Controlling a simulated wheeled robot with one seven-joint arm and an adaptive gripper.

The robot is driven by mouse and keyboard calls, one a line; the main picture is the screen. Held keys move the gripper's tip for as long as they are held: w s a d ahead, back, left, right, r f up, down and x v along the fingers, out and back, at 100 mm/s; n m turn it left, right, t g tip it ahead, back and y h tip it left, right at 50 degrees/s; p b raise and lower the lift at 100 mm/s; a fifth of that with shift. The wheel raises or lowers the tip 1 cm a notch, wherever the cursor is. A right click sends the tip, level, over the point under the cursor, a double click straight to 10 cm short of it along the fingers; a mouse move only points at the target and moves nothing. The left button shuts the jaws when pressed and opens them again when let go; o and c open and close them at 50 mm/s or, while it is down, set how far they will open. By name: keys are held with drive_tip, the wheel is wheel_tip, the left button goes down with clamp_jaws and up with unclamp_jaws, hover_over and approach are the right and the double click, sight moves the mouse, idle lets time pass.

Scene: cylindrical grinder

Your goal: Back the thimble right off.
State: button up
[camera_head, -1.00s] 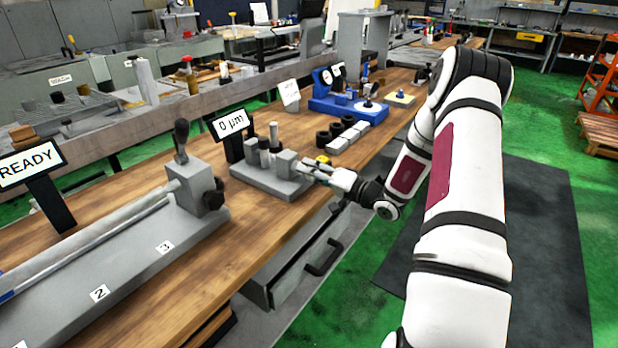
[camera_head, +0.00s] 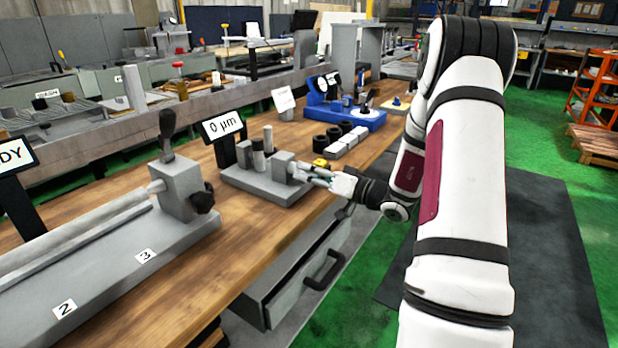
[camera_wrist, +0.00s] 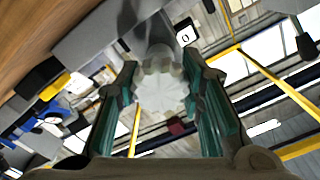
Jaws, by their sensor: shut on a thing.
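The thimble (camera_wrist: 161,92) is a pale grey, fluted knob in the middle of the wrist view, between the green-padded fingers. My gripper (camera_wrist: 168,105) is shut on it. In the head view my gripper (camera_head: 306,173) meets the right side of a grey block (camera_head: 283,164) on a small grey fixture base (camera_head: 262,187). The fingers mostly hide the thimble there. A display (camera_head: 222,125) behind the fixture reads "0 µm".
Black rings (camera_head: 328,138) and pale blocks (camera_head: 345,145) lie on the wooden bench behind the gripper. A blue-based gauge stand (camera_head: 345,115) is farther back. A grey machine bed with a clamp lever (camera_head: 167,135) stands to the left. A drawer (camera_head: 310,275) is below the bench edge.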

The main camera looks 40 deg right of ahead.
drive_tip(key=shift+f, duration=0.1)
drive_tip(key=o, duration=1.2)
drive_tip(key=v, duration=1.2)
